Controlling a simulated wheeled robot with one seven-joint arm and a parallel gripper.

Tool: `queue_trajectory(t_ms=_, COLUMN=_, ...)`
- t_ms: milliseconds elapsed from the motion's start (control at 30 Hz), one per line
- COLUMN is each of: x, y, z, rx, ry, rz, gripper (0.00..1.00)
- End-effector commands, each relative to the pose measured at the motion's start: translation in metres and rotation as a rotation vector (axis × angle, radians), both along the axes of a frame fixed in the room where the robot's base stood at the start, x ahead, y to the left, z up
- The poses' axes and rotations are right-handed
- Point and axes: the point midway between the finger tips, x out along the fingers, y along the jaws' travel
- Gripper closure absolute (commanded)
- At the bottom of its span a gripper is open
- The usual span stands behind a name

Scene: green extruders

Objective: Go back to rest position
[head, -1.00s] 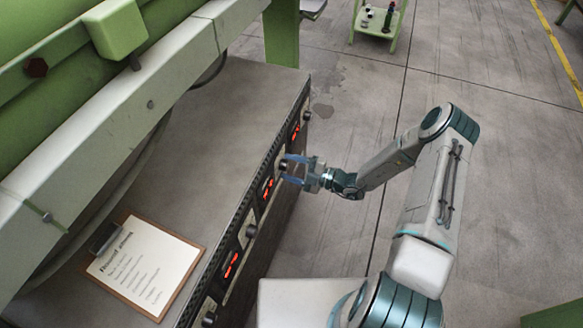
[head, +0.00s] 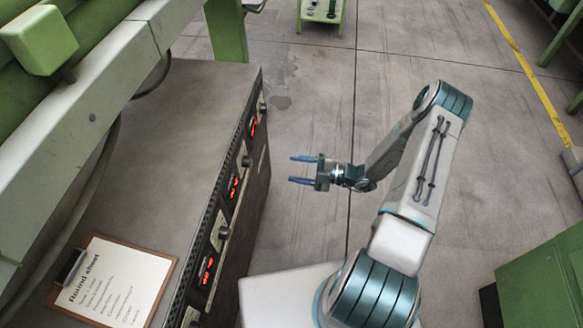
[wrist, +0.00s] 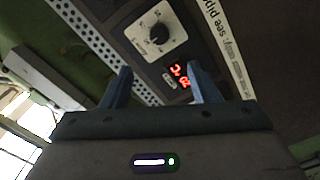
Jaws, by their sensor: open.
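My gripper (head: 302,170) is open and empty, with its blue fingers pointing left toward the control panel. A gap of floor shows between the fingertips and the panel in the head view. In the wrist view my gripper (wrist: 157,90) shows two blue fingers spread apart with nothing between them. A black and white dial (wrist: 156,32) and a red lit display (wrist: 179,76) lie beyond the fingers. My arm is bent at the elbow on the right side of the head view.
The machine cabinet (head: 195,100) stands on the left, its side panel carrying several knobs and red displays (head: 234,187). A clipboard (head: 115,283) lies on its top. A green cabinet (head: 545,275) stands at lower right, and a small green stand (head: 320,14) at the back. The floor between is open.

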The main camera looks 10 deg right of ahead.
Motion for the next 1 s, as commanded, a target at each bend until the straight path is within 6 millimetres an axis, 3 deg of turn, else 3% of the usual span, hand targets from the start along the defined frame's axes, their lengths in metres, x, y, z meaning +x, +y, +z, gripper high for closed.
queue_trajectory(t_ms=533, x=-0.001, y=0.002, z=0.006, rx=-0.023, ry=-0.029, rz=0.021, gripper=0.45)
queue_trajectory(t_ms=667, x=-0.006, y=0.007, z=0.029, rx=-0.118, ry=-0.155, rz=0.11, gripper=0.45)
queue_trajectory(t_ms=1000, x=-0.042, y=0.022, z=0.114, rx=-0.451, ry=-0.733, rz=0.53, gripper=0.45)
